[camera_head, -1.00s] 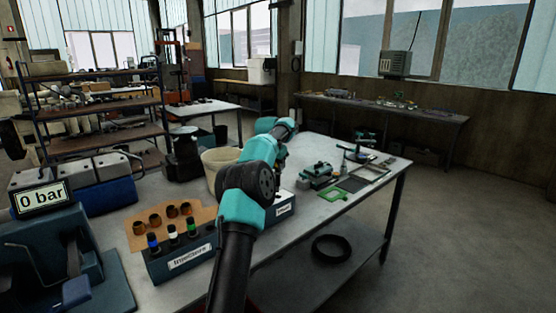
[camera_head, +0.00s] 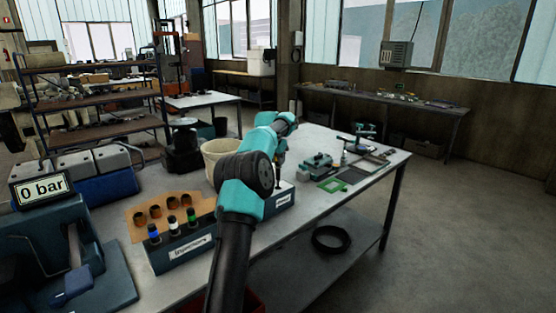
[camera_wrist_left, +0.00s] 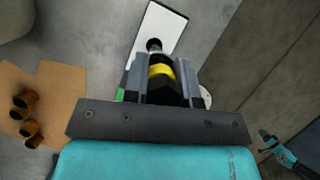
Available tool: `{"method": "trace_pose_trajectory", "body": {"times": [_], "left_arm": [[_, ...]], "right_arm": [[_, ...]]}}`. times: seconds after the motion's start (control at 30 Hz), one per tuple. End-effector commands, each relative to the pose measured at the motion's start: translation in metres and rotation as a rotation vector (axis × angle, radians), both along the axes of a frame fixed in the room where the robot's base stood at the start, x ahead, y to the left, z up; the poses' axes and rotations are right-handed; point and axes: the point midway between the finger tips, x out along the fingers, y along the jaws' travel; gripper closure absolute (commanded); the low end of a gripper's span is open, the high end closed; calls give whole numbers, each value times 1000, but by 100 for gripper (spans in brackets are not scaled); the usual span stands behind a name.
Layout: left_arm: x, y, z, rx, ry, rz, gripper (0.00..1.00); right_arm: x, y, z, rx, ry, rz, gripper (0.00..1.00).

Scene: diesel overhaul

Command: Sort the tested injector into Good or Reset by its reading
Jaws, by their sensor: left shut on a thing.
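The display (camera_head: 41,190) at the left reads "0 bar". My left gripper (camera_head: 281,168) is over the bench by a labelled box (camera_head: 284,201), whose writing is too small to read. In the left wrist view the gripper (camera_wrist_left: 163,75) is shut on an injector with a yellow band (camera_wrist_left: 160,71). A pale rectangle with a dark edge (camera_wrist_left: 164,27) lies beyond the injector's end. The "Injectors" rack (camera_head: 190,250) holds injectors with blue, white and green bands. A small teal and dark arm part (camera_wrist_left: 278,149) shows at the lower right of the wrist view; its jaws are unclear.
Copper-coloured cups (camera_head: 171,203) stand on a cardboard sheet (camera_head: 134,229) behind the rack. A pale bucket (camera_head: 215,156) stands behind my arm. A green frame (camera_head: 333,185) and small tools lie to the right. A black ring (camera_head: 329,239) lies on the lower shelf.

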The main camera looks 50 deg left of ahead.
Motion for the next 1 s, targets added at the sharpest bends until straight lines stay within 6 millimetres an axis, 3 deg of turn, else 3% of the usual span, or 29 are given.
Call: {"method": "trace_pose_trajectory", "body": {"times": [1.0], "left_arm": [[0,0,-18,0,-1,0,100]], "right_arm": [[0,0,0,0,0,0,48]]}}
